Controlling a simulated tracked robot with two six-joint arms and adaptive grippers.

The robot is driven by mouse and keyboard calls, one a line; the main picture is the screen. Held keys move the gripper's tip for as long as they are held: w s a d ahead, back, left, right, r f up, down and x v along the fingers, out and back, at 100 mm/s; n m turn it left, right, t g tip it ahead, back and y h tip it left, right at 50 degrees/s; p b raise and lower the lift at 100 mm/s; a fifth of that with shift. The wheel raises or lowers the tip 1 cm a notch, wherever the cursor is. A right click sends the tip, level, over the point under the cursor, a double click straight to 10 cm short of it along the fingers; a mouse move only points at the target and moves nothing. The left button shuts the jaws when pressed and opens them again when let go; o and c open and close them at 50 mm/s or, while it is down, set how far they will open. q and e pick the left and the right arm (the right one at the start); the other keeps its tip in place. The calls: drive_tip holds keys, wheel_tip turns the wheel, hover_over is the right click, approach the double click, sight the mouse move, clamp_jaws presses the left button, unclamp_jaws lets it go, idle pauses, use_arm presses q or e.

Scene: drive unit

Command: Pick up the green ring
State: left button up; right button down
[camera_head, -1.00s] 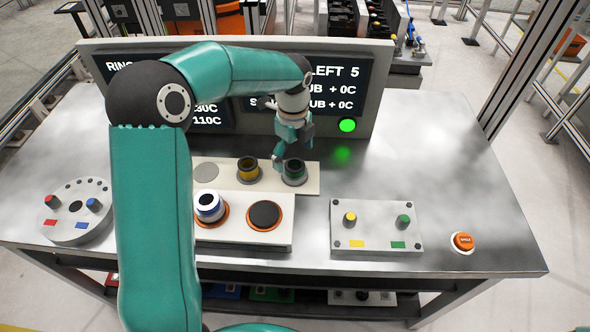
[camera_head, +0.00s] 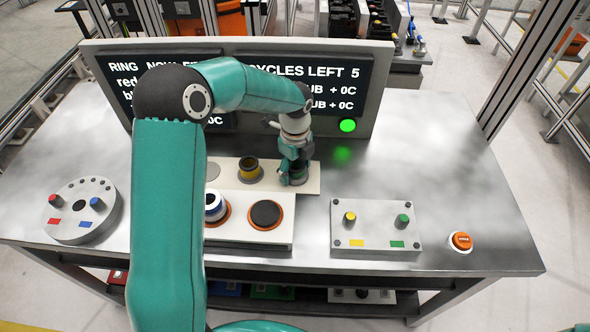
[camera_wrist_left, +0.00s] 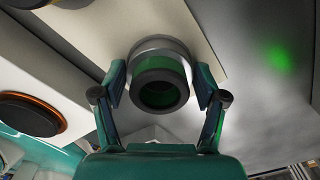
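The green ring (camera_wrist_left: 160,62) stands on a round grey seat at the right end of a cream plate. In the wrist view its dark rim and hollow centre face the camera. My left gripper (camera_wrist_left: 161,84) is open, with one finger on each side of the ring and a visible gap at both sides. In the head view the left gripper (camera_head: 294,170) is down at the ring and hides most of it. My right gripper is not in view.
A yellow ring (camera_head: 249,168) stands left of the gripper on the cream plate (camera_head: 226,180). A button box (camera_head: 376,232) is front right; a screen panel (camera_head: 378,75) stands behind.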

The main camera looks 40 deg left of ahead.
use_arm(q)
drive_tip(key=c, duration=1)
drive_tip(key=shift+o, duration=0.2)
drive_tip(key=shift+r, duration=0.2)
wheel_tip(320, 180, up, 23)
drive_tip(key=p, duration=0.3)
drive_tip(key=shift+p, duration=0.4)
